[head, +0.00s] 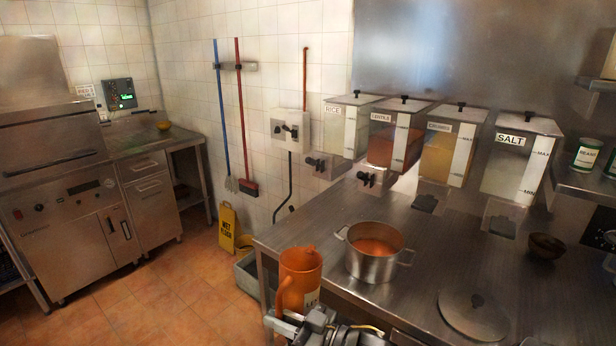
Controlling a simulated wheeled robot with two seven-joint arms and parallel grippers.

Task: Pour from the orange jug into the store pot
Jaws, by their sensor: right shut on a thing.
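The orange jug (301,270) stands roughly upright near the left front edge of the steel counter, with its handle on the left and a pale label low on its side. My right gripper (308,322) is at the bottom of the view, shut on the jug; its fingertips are hard to make out. The pot (372,266), steel with two side handles, sits on the counter to the right of the jug. It is open and holds something orange-red. The jug is apart from the pot, and its contents are hidden. My left gripper is not in view.
A round lid (474,312) lies on the counter at right front, and a small dark bowl (545,247) stands behind it. Labelled dispensers, among them the salt bin (520,160), hang above the back of the counter. A yellow floor sign (227,228) stands at left.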

